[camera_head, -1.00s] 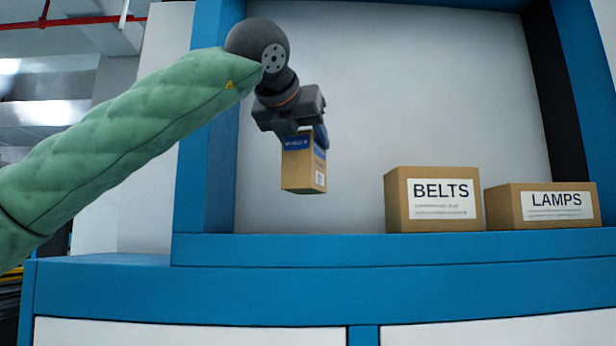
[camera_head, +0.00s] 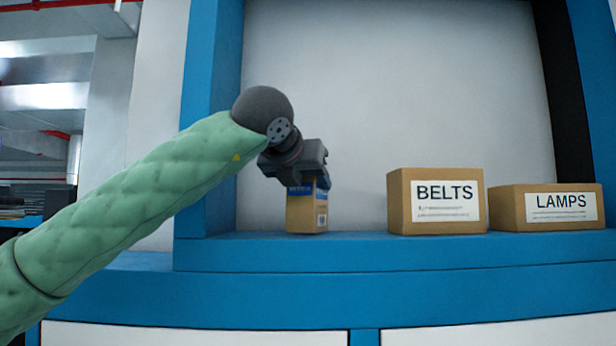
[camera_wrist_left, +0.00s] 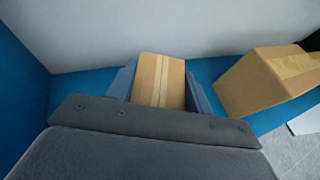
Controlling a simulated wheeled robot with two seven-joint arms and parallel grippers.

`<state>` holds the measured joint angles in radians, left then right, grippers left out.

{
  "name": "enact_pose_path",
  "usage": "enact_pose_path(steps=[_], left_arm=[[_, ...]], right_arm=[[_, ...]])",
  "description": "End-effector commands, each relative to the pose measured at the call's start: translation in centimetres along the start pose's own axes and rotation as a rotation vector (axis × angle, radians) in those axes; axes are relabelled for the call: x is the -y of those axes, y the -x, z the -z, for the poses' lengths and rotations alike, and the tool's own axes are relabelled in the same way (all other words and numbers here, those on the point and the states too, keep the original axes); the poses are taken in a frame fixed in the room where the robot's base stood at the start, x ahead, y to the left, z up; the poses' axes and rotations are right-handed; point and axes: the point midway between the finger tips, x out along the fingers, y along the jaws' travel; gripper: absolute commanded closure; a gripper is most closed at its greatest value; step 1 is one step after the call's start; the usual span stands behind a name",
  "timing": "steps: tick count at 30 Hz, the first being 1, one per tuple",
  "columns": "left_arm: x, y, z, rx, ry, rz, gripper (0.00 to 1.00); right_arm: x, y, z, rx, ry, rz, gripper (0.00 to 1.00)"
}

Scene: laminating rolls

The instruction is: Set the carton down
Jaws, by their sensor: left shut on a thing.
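The carton (camera_head: 304,213) is a small brown box with a blue band near its top and a white label on its right side. It is upright at the blue shelf (camera_head: 350,252), left of the BELTS box; its base appears at the shelf surface, though I cannot tell if it bears on it. My left gripper (camera_head: 308,186) is above it, shut on its upper part. In the left wrist view the carton's taped top (camera_wrist_left: 158,80) sits between the two fingers (camera_wrist_left: 160,92). My right gripper is not in view.
A brown box labelled BELTS (camera_head: 436,201) stands right of the carton, with a gap between. A LAMPS box (camera_head: 546,207) stands further right. A blue upright (camera_head: 208,120) bounds the shelf at left, and a pale back panel (camera_head: 390,90) is behind.

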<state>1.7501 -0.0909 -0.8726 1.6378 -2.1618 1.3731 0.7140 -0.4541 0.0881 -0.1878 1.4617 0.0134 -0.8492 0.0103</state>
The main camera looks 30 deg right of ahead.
Motion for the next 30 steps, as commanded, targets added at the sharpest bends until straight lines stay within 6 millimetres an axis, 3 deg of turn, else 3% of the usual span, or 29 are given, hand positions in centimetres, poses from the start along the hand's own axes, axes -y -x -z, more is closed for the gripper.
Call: enact_pose_path(steps=[21,22,25,30], left_arm=[[0.03,-0.19,0.54,0.001,0.000,0.000,0.80],[0.03,-0.20,0.56,0.000,0.000,0.000,0.47],[0.04,-0.19,0.53,0.000,0.000,0.000,0.28],[0.04,-0.19,0.53,0.000,0.000,0.000,0.27]], right_arm=[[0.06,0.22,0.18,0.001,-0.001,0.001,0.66],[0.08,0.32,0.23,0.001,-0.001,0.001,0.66],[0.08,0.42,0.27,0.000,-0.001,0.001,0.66],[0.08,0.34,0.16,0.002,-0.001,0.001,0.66]])
